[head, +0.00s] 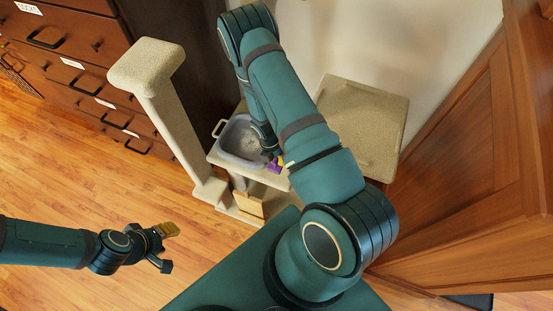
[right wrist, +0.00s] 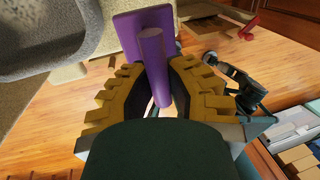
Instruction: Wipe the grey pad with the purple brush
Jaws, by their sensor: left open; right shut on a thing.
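The purple brush (head: 273,166) is at the right edge of a grey tub (head: 240,142) in the head view. In the right wrist view the brush (right wrist: 152,62) has a round handle and a flat block. My right gripper (right wrist: 156,85) is shut on the handle; in the head view my arm hides most of this gripper. A grey surface (head: 241,136) shows inside the tub; I cannot tell whether it is the grey pad. The tub also shows in the right wrist view (right wrist: 40,40), left of the brush and apart from it. My left gripper (head: 170,248) is open and empty above the floor.
The tub rests on a beige platform (head: 222,159) of a carpeted stand. A tall beige post (head: 175,120) rises left of it, and a larger carpeted platform (head: 362,120) is right of it. Drawers (head: 75,75) line the back left. Wooden floor (head: 90,175) is clear at left.

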